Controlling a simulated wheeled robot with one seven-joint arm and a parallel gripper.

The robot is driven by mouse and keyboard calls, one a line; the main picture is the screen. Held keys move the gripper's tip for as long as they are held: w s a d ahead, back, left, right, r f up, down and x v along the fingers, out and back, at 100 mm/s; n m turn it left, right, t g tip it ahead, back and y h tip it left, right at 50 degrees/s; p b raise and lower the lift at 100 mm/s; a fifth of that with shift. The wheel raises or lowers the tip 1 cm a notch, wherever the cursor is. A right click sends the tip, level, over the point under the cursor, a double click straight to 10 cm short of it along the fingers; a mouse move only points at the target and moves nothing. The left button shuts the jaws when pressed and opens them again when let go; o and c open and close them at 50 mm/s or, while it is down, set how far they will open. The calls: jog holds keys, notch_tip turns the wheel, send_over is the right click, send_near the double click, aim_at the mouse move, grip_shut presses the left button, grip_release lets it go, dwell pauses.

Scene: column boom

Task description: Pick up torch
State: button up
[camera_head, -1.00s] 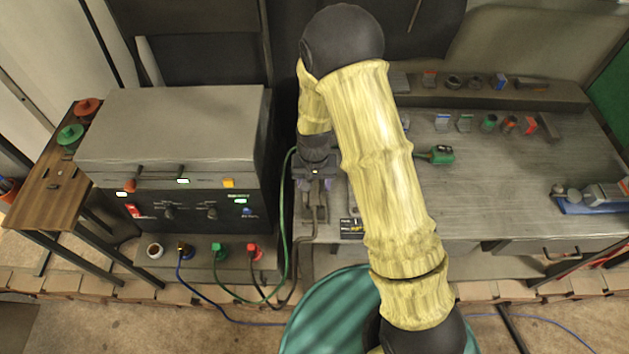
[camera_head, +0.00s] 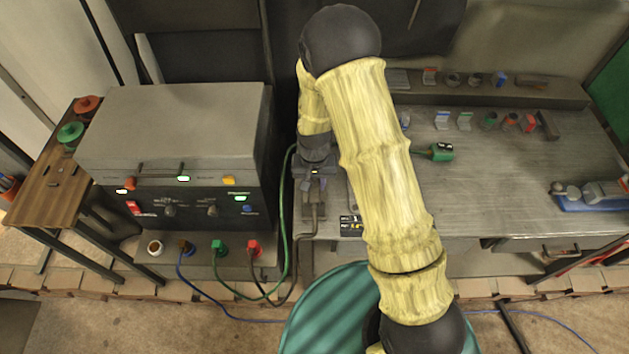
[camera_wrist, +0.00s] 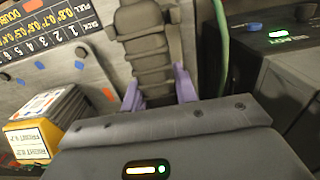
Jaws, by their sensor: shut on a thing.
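The torch is a dark grey, stepped body between my purple fingertips in the wrist view (camera_wrist: 148,55). It also shows in the head view (camera_head: 313,212), below the end of my arm at the left edge of the bench. My gripper (camera_wrist: 160,90) is shut on it, with one finger on each side; it is small in the head view (camera_head: 317,184). A dark hose runs down from the torch in the head view. The palm of my gripper hides the near part of the torch in the wrist view.
A grey machine (camera_head: 170,130) with lit buttons stands close on the left. A green cable (camera_head: 283,215) hangs between it and the bench (camera_head: 490,190). A yellow and white box (camera_wrist: 40,125) lies beside my gripper. A green-handled tool (camera_head: 438,153) lies right of my arm.

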jog(key=shift+r, duration=0.15)
notch_tip(320, 180, up, 10)
jog(key=shift+f+b, duration=0.1)
jog(key=shift+b, duration=1.1)
jog(key=shift+d, duration=0.1)
